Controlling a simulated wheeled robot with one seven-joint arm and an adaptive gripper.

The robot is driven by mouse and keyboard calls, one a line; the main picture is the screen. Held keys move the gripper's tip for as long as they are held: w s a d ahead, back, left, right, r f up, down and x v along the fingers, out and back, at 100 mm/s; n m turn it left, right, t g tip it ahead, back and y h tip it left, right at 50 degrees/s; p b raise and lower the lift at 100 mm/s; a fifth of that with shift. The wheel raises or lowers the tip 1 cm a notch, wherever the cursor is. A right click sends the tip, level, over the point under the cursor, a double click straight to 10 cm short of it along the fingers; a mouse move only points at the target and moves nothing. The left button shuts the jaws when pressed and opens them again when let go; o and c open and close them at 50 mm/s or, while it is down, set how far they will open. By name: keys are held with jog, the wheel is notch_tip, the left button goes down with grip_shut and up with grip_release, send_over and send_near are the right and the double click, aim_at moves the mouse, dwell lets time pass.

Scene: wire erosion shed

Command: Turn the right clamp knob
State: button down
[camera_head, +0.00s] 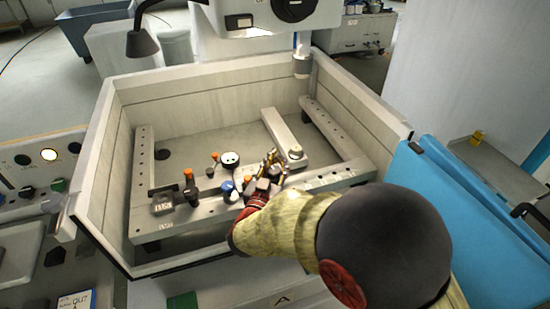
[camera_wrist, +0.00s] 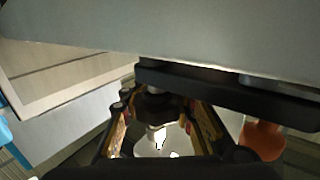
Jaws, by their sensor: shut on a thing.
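My gripper (camera_head: 268,168) is down in the machine tank, over the front bar (camera_head: 320,181). In the wrist view my gripper (camera_wrist: 157,110) has its two fingers closed around a small dark part, which I take to be the right clamp knob (camera_wrist: 153,104). A pale, shiny stem shows below it. My gripper and forearm hide most of this clamp in the head view. Left of it, another clamp with an orange knob (camera_head: 188,175) stands on the front bar. A blue knob (camera_head: 227,187) is just left of my gripper.
The tank's pale walls (camera_head: 95,180) surround the bars. A small orange-topped part (camera_head: 214,157) and a round dial (camera_head: 230,159) stand close by. A nozzle (camera_head: 302,65) hangs at the back right. A blue panel (camera_head: 425,200) is at the right. The tank floor behind is mostly clear.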

jog(key=shift+s+d+m+g+h+p, duration=0.1)
jog(key=shift+d+m+g+h+p, duration=0.25)
jog(key=shift+m+h, duration=0.35)
jog(key=shift+h, duration=0.3)
jog(key=c, duration=1.7)
grip_release()
jog(key=shift+o, duration=0.2)
jog(key=shift+s, duration=0.1)
send_near(271, 176)
jog(key=x, duration=0.4)
jog(key=shift+w+d+r, duration=0.1)
jog(key=shift+w+d, duration=0.05)
jog(key=shift+w, duration=0.1)
jog(key=shift+o, duration=0.4)
